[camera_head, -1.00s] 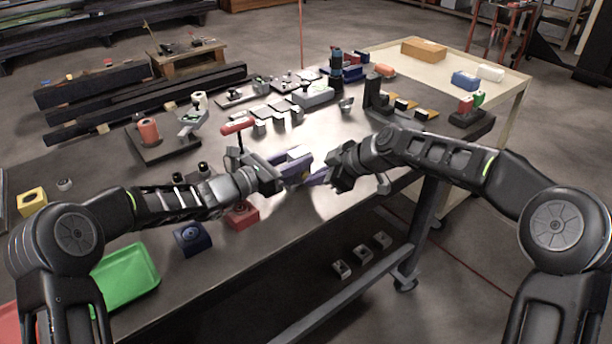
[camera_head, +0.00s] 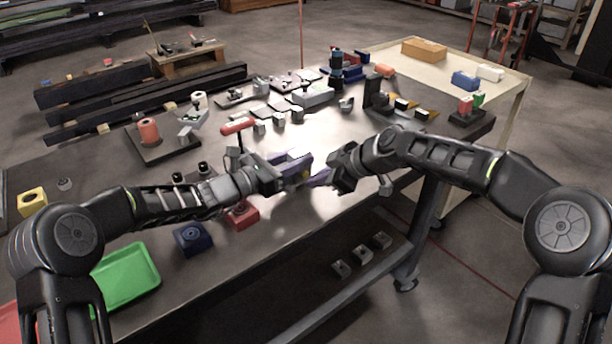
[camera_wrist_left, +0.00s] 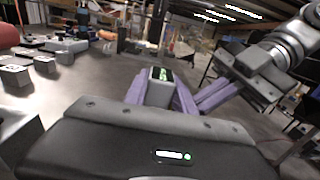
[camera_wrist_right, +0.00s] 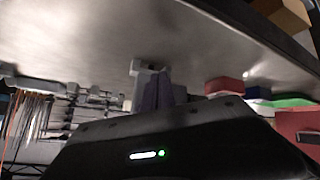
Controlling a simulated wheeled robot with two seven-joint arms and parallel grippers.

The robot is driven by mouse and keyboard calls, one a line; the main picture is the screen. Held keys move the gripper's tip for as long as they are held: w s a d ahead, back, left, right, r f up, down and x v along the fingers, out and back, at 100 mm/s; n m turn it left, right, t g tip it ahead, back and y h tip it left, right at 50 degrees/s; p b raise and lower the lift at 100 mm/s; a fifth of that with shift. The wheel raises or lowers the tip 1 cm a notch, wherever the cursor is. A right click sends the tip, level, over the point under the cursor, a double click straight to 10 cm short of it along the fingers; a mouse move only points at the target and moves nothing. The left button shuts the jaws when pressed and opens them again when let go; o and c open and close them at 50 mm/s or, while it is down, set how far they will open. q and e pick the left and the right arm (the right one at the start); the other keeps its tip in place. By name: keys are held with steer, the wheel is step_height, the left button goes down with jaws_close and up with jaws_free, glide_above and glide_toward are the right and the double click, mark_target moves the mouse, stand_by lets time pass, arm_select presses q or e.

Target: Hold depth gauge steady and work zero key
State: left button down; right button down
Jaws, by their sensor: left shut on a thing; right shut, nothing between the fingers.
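The depth gauge (camera_wrist_left: 160,86) is a small grey box with a lit green display on top. It stands between the purple fingers of my left gripper (camera_wrist_left: 162,96), which is shut on it. In the head view my left gripper (camera_head: 297,170) holds it above the table near the front edge. My right gripper (camera_head: 320,179) is shut and empty, its purple fingertips close to the gauge from the right. The right wrist view shows its fingers (camera_wrist_right: 158,90) together, with a grey piece just beyond their tips. I cannot make out the zero key or whether the fingertips touch the gauge.
A red-handled tool (camera_head: 237,126) stands just behind my left gripper. A red block (camera_head: 242,216), a blue block (camera_head: 192,238) and a green tray (camera_head: 125,278) lie along the front. Several grey blocks and fixtures fill the back of the table (camera_head: 90,215).

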steer(key=shift+s+d, duration=0.15)
steer(key=shift+s, duration=0.05)
stand_by(0.3)
steer(key=shift+s+d, duration=0.75)
steer(key=shift+s, duration=0.3)
steer(key=shift+s+d, duration=0.7)
steer(key=shift+s, duration=0.3)
arm_select(q)
steer(key=c, duration=1)
jaws_free()
steer(key=shift+o, duration=0.2)
steer(key=v, duration=1.2)
